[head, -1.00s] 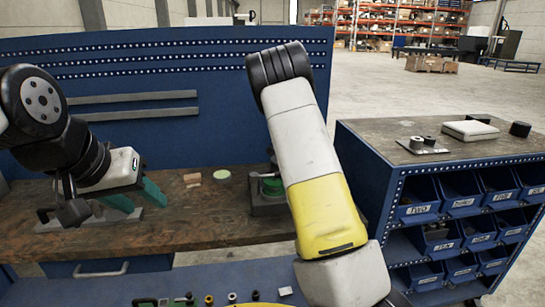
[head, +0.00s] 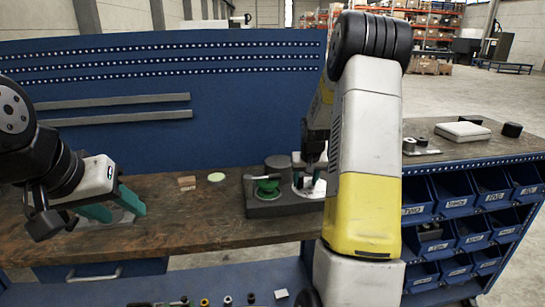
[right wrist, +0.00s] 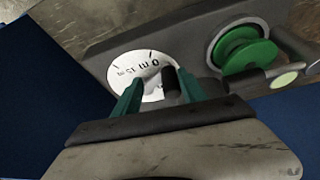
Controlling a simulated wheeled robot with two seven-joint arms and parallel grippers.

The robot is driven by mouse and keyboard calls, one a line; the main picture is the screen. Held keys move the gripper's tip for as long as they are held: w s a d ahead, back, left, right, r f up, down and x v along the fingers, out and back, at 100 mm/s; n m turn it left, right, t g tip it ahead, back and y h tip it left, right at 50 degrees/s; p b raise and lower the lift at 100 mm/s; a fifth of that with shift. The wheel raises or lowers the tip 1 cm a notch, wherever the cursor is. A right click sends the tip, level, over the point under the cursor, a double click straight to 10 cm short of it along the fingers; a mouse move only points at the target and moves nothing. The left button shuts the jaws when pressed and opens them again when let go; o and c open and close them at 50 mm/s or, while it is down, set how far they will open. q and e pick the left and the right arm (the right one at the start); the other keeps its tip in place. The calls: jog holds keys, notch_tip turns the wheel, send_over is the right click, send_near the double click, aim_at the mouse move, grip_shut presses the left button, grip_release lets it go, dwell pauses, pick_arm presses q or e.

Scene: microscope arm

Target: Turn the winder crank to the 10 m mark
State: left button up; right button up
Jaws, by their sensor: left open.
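The winder (head: 262,208) stands on the wooden bench, with a green spool (head: 267,186) on its left part. Its white dial (head: 310,191) sits to the right; the right wrist view shows the dial (right wrist: 130,66) with numbers and the spool (right wrist: 243,50). My right gripper (head: 312,184) is over the dial, partly hidden by my right arm. In the right wrist view its green fingers stand apart, with a dark upright knob (right wrist: 171,86) between them, nearer the right finger. I cannot tell whether they touch it. My left gripper (head: 122,207) is open and empty over the bench's left part.
A grey fixture (head: 98,220) lies below my left gripper. Small wooden blocks (head: 187,183) and a pale green disc (head: 216,177) lie left of the winder. A blue bin cabinet (head: 415,185) stands at right. The bench between is clear.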

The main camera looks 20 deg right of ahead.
jog(key=shift+s+d+n+y, duration=0.45)
jog(key=shift+d+n, duration=0.25)
jog(key=shift+n, duration=0.3)
jog(key=v, duration=0.8)
jog(key=s+a+r+t, duration=0.1)
jog(key=s+a+r, duration=1.1)
jog(key=s+a, duration=0.2)
jog(key=shift+s+a+r+n+y, duration=0.3)
jog(key=shift+s+a+y, duration=0.1)
jog(key=shift+s, duration=0.1)
